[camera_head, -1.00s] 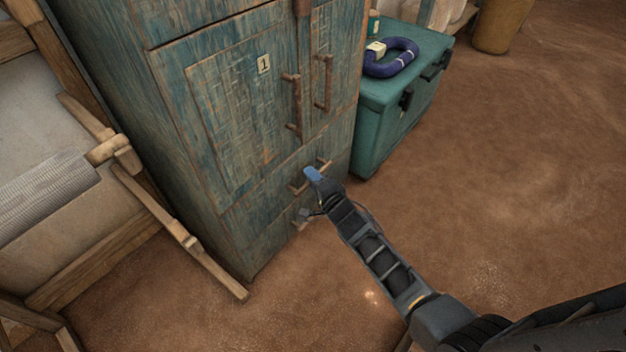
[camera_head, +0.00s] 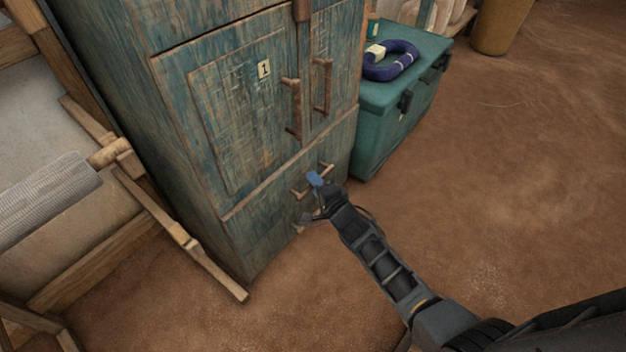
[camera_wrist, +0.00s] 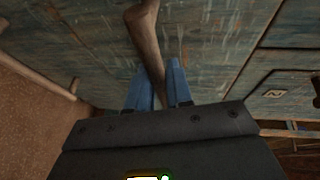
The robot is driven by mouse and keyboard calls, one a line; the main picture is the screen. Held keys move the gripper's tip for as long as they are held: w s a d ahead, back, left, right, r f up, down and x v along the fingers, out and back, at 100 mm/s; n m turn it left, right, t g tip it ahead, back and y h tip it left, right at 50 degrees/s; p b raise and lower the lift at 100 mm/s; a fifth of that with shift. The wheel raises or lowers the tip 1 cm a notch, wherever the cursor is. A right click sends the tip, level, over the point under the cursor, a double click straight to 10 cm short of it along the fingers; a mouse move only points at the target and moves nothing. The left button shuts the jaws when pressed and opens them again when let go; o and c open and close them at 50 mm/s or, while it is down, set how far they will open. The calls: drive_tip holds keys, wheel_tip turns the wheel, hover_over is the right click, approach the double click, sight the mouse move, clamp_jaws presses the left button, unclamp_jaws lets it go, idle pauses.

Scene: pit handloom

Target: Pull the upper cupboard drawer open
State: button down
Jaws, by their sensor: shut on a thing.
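The upper cupboard drawer (camera_head: 262,210) is the blue-green worn wood front below the cupboard doors. A pale strip shows along its top edge; I cannot tell how far out it stands. Its wooden bar handle (camera_head: 299,193) is partly hidden by my gripper (camera_head: 315,180). In the wrist view, the handle (camera_wrist: 146,38) runs down between the two blue fingers of my gripper (camera_wrist: 158,84), which are shut on it. Another wooden handle (camera_head: 299,229) shows lower on the cupboard, partly behind my gripper.
The cupboard door (camera_head: 235,120) above has a label and bar handles. A teal chest (camera_head: 385,125) with a dark blue looped thing (camera_head: 392,66) stands to the right. A wooden loom frame (camera_head: 150,205) is at the left. The brown floor (camera_head: 500,190) is clear at right.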

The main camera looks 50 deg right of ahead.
drive_tip(key=s+d+p, duration=0.1)
drive_tip(key=s+p, duration=0.8)
drive_tip(key=s, duration=1.9)
drive_tip(key=c, duration=1.4)
unclamp_jaws()
drive_tip(key=p+v, duration=0.1)
drive_tip(key=v, duration=0.6)
drive_tip(key=shift+s+a, duration=0.15)
drive_tip(key=shift+s, duration=0.2)
drive_tip(key=shift+r, duration=0.1)
